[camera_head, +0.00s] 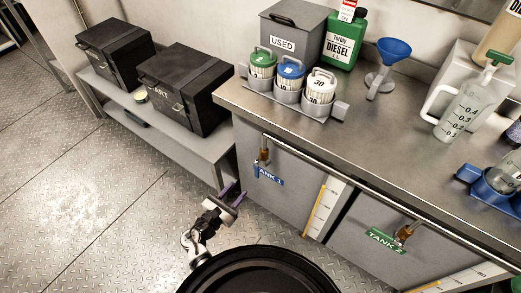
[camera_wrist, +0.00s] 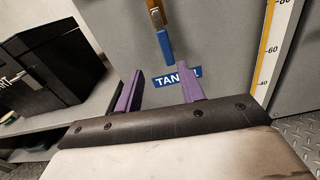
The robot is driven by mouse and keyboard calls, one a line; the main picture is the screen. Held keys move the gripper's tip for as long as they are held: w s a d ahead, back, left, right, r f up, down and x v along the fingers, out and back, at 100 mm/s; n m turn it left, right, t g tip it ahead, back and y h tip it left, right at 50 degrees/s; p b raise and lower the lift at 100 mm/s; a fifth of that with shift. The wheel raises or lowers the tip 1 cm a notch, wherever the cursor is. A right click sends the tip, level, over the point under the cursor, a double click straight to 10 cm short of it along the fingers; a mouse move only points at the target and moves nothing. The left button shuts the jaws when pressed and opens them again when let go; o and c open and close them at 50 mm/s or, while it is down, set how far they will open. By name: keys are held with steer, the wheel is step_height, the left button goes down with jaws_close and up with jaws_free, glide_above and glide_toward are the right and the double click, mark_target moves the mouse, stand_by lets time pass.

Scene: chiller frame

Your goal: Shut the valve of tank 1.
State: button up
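The tank 1 valve (camera_head: 263,158) is a small brass fitting with a blue handle on the front of the left grey cabinet. In the wrist view the blue handle (camera_wrist: 164,46) hangs straight down below the brass body (camera_wrist: 155,12). The blue TANK 1 label (camera_head: 268,175) is just below it, and it also shows in the wrist view (camera_wrist: 172,78). My gripper (camera_head: 235,191) is to the left of and below the valve, in front of the cabinet. Its two purple fingers (camera_wrist: 161,88) are apart with nothing between them. The handle appears above the fingertips, not touching them.
A low shelf (camera_head: 190,140) with two black cases stands left of the cabinet. A metal rail (camera_head: 340,180) runs along the counter's front edge. The TANK 2 valve (camera_head: 404,234) is farther right, past the yellow-edged gauge (camera_head: 325,207). The floor at left is clear.

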mark_target(256, 172)
steer(key=shift+n, duration=0.4)
steer(key=x, duration=0.4)
steer(key=p+x, duration=0.1)
steer(key=x, duration=0.4)
steer(key=d+x, duration=0.1)
steer(key=x, duration=0.3)
steer(key=shift+s+d, duration=0.1)
steer(key=shift+d, duration=0.05)
steer(key=shift+c, duration=0.5)
jaws_close()
